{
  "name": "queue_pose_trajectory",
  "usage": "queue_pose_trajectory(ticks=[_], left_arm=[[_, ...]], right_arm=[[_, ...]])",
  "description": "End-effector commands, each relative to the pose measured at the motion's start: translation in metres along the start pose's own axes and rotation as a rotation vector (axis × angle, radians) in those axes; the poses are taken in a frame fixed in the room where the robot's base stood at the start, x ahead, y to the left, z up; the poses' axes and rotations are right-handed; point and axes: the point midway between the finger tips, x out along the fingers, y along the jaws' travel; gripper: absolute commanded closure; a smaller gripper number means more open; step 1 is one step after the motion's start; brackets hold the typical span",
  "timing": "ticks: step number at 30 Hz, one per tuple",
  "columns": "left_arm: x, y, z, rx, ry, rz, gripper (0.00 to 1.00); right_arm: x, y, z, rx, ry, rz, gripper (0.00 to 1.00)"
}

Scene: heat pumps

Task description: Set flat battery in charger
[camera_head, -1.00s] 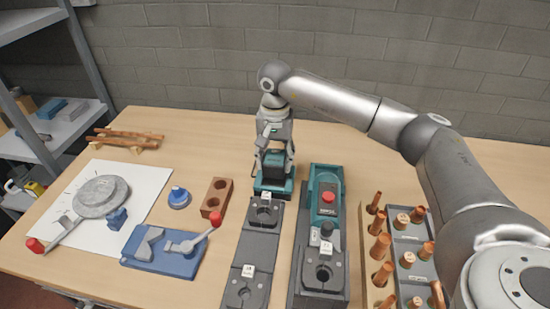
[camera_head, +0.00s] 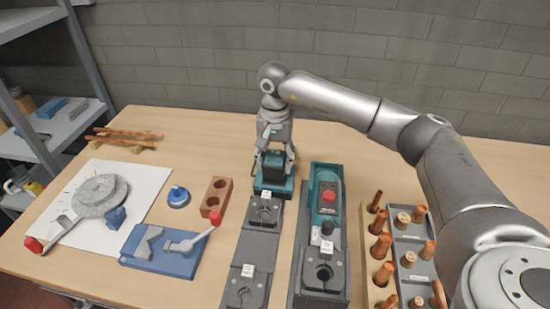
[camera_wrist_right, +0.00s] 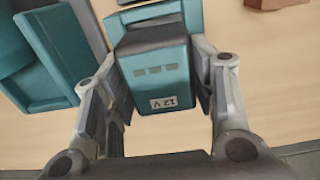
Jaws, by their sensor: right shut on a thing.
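The battery (camera_head: 273,166) is a teal block with a dark grey top. In the right wrist view the battery (camera_wrist_right: 162,82) shows a "12 V" label, upside down. My right gripper (camera_head: 275,158) reaches down from above, its fingers on either side of the battery, shut on it. The battery is upright over a teal base (camera_head: 262,189), which looks like the charger, at the far end of a dark grey strip. I cannot tell whether it is fully seated there. The base also shows behind the battery in the right wrist view (camera_wrist_right: 180,16). My left gripper is not in view.
Right of the base stands a teal unit (camera_head: 327,211) with a red button. A brick-red block (camera_head: 216,196) and a blue clamp fixture (camera_head: 158,256) lie to the left. Copper fittings fill a rack (camera_head: 407,258) at the right. The table's back is mostly clear.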

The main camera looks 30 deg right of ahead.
Motion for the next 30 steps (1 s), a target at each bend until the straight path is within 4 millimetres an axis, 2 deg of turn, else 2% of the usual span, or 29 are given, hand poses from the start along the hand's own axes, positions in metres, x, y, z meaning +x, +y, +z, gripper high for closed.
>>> queue_pose_trajectory(ticks=[30], left_arm=[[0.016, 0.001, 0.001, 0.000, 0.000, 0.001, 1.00]], right_arm=[[0.020, 0.000, 0.000, 0.001, 0.001, -0.001, 0.84]])
